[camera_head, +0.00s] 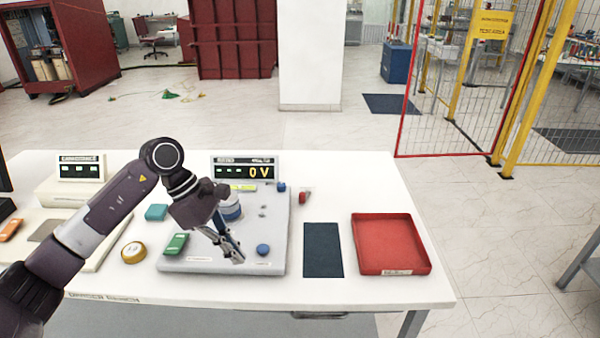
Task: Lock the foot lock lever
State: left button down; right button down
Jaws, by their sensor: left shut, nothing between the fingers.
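My left gripper (236,256) hangs over the front part of a light grey panel (208,265) on the white table, fingers shut and empty, pointing down and to the right. Its tips are left of a round blue knob (263,249), apart from it in the picture. A green block (176,244) is on the panel to the left of the gripper. My right gripper is not in view.
A red-tipped piece (304,197) sits by the panel's right edge. A dark mat (323,250) and a red tray (389,244) lie to the right. A yellow roll (134,252) lies left. The table's back right is clear.

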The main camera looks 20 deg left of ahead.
aim_at(302, 196)
jog(key=i, duration=1.2)
